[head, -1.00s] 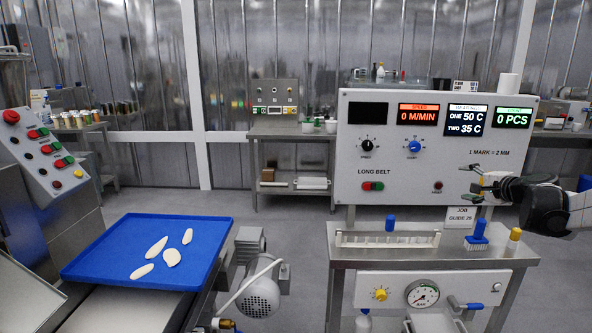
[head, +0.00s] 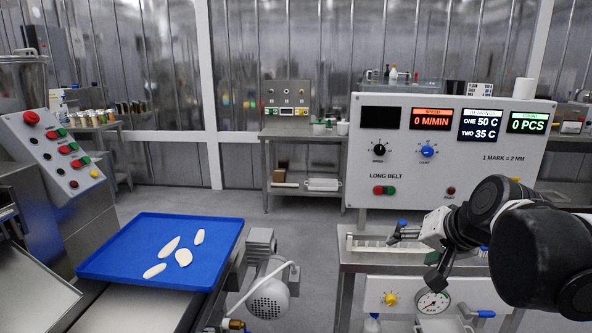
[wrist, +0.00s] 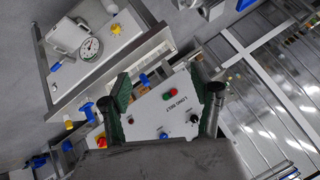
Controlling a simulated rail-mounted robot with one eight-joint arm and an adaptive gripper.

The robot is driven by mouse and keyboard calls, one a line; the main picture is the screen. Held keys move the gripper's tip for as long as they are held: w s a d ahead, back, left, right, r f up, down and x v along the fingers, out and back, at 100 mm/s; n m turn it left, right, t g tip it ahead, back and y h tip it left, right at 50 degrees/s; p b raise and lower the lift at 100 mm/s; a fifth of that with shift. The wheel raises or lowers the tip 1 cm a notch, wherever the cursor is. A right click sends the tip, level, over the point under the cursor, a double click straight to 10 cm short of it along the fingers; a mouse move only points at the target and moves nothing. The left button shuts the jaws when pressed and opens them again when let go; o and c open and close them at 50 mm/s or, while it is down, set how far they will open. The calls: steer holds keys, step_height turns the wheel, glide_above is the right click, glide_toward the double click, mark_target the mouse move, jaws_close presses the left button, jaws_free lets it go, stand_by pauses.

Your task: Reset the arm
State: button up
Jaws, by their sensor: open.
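My arm reaches in from the right in the head view, and my gripper (head: 412,240) is in front of the long belt control box, over the steel stand. In the wrist view my gripper (wrist: 165,95) shows two dark green fingers spread apart with nothing between them. The control box (wrist: 165,118) shows beyond the fingers, tilted in that view. My upper arm covers the right part of the stand in the head view.
A blue tray (head: 222,259) with several pale dough pieces (head: 183,257) lies at the left. The long belt control box (head: 385,160) stands behind the stand (head: 352,262), which has a gauge (head: 432,303). A red-buttoned panel (head: 62,150) is at far left. Open floor lies between.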

steer(key=s+a+f+n+h, duration=0.1)
steer(key=s+f+n, duration=0.1)
steer(key=s, duration=0.5)
steer(key=s+a+f+n+g+h, duration=0.1)
steer(key=s+a+f+n, duration=0.1)
steer(key=s+f, duration=0.3)
steer(key=s, duration=0.3)
steer(key=shift+s+a+n+g, duration=0.15)
steer(key=shift+s+n+g, duration=0.15)
steer(key=shift+n, duration=0.1)
stand_by(0.8)
